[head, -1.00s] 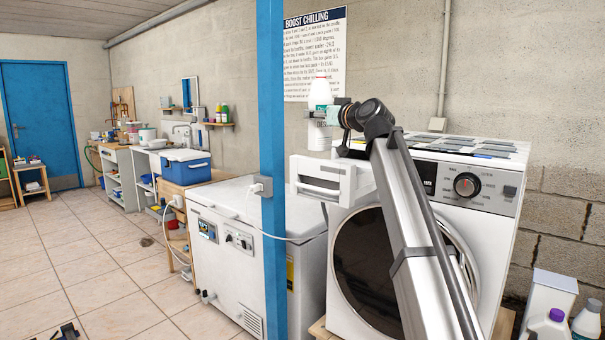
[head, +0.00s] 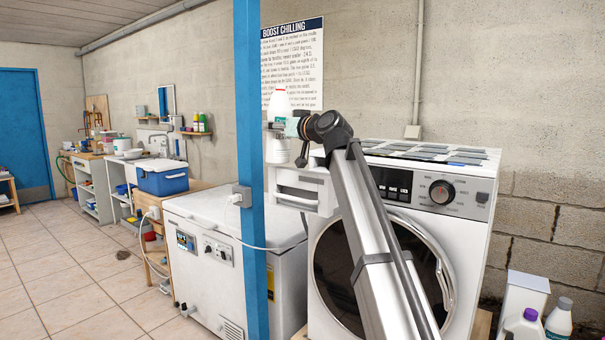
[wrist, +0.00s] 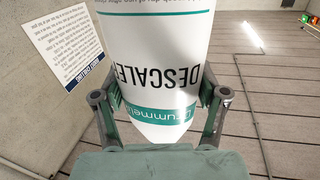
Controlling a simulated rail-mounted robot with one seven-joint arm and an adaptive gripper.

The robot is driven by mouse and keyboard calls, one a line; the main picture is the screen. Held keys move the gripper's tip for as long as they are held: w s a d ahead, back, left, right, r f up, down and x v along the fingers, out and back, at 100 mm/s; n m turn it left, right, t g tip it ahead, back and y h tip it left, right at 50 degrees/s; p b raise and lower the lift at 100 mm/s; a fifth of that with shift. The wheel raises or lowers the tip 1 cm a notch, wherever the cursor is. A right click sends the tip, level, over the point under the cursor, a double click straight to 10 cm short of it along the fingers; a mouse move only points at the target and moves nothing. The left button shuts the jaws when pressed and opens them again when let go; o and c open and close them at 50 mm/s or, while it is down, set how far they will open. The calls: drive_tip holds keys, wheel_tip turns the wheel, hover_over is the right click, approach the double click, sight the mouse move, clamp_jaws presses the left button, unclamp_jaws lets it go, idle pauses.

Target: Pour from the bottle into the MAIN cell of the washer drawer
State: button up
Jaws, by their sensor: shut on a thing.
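A white bottle (head: 279,103) with a red-trimmed cap stands about upright in my gripper (head: 280,128). In the wrist view the bottle (wrist: 155,50) fills the middle, with "DESCALER" upside down on its label and a teal band. My gripper (wrist: 162,105) is shut on it, one finger on each side. The washer drawer (head: 296,192) is pulled out at the top left of the washer (head: 447,162). The bottle is above and towards the left of the drawer in the head view. The drawer's cells, including MAIN, cannot be made out.
A blue post (head: 248,200) stands close left of the bottle and drawer. A white chest freezer (head: 205,285) is behind it. Flat panels lie on the washer top. Containers, one a purple-capped bottle (head: 525,325), stand at lower right.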

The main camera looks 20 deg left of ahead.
sight(277, 147)
drive_tip(key=shift+s+r+m+p, duration=0.1)
drive_tip(key=shift+r+m+p, duration=0.5)
drive_tip(key=shift+p, duration=0.95)
drive_tip(key=shift+s+r+m+p, duration=0.1)
drive_tip(key=shift+r+m+p, duration=0.15)
drive_tip(key=shift+m+p, duration=0.9)
wheel_tip(277, 147, down, 4)
drive_tip(key=m+p, duration=0.1)
drive_tip(key=p, duration=0.2)
drive_tip(key=m+g+p, duration=0.1)
drive_tip(key=p, duration=0.1)
drive_tip(key=shift+f+m+h+p, duration=0.2)
drive_tip(key=shift+m+h+p, duration=0.1)
drive_tip(key=shift+m+p, duration=0.1)
drive_tip(key=shift+s+a+f+m+g+p, duration=0.15)
drive_tip(key=shift+s+f+m+p, duration=0.1)
drive_tip(key=shift+f+m+p, duration=0.55)
drive_tip(key=shift+s+a+f+m+g+p, duration=0.15)
drive_tip(key=shift+s+f+m+p, duration=0.15)
drive_tip(key=shift+f+p, duration=0.5)
drive_tip(key=shift+s+m+p, duration=0.15)
drive_tip(key=shift+m+p, duration=0.1)
drive_tip(key=shift+p, duration=0.45)
drive_tip(key=shift+s+a+r+m+g+p, duration=0.1)
drive_tip(key=shift+s+m+g+p, duration=0.2)
drive_tip(key=shift+m+p, duration=0.95)
drive_tip(key=shift+s+m+g+p, duration=0.2)
drive_tip(key=shift+s+m+p, duration=0.05)
drive_tip(key=shift+p, duration=1.9)
